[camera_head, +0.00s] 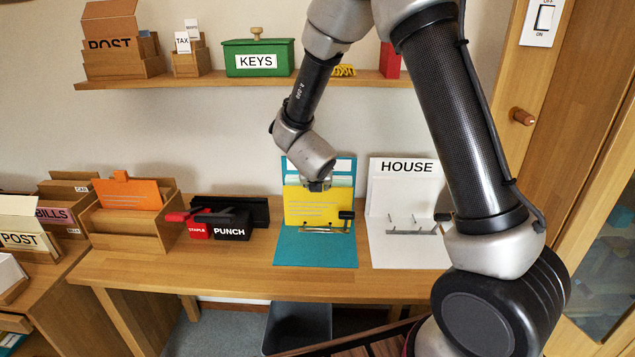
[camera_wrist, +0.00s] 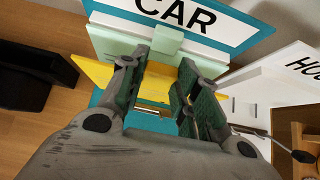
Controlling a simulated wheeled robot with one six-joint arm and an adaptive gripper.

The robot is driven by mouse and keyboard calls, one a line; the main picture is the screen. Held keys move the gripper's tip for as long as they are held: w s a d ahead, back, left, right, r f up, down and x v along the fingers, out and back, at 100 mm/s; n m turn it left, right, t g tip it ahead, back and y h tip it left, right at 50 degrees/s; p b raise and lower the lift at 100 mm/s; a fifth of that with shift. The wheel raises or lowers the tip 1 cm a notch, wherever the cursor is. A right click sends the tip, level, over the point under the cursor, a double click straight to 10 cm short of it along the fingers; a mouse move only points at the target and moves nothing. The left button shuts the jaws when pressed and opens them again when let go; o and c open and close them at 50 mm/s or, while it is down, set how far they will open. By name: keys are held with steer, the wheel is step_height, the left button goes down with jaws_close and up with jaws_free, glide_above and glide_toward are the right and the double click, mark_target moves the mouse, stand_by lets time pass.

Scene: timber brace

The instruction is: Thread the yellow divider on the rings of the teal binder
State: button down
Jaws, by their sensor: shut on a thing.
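The teal binder (camera_head: 315,251) lies open on the desk, its back cover upright and its lower cover flat toward me. In the wrist view its upright cover (camera_wrist: 245,48) bears a CAR label. The yellow divider (camera_head: 309,213) stands upright in front of pale green sheets (camera_head: 341,180), its lower edge close to the binder's ring bar (camera_head: 322,230). I cannot tell whether the rings pass through its holes. My gripper (camera_head: 317,185) is shut on the yellow divider at its top edge; the divider (camera_wrist: 97,72) also shows beside the fingers (camera_wrist: 160,80) in the wrist view.
A white HOUSE binder (camera_head: 411,248) with upright rings stands open close at the right. A black punch (camera_head: 231,224), red stapler (camera_head: 198,230) and wooden box with orange cards (camera_head: 128,194) sit at the left. A shelf (camera_head: 205,83) runs above.

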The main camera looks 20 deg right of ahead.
steer(key=shift+w+d, duration=0.25)
steer(key=shift+w, duration=0.4)
steer(key=shift+w+d, duration=0.2)
steer(key=shift+w, duration=0.45)
stand_by(0.9)
steer(key=shift+d, duration=0.1)
steer(key=shift+g, duration=0.5)
steer(key=shift+w, duration=0.25)
stand_by(0.5)
steer(key=c, duration=0.5)
jaws_free()
step_height(320, 180, up, 8)
stand_by(0.7)
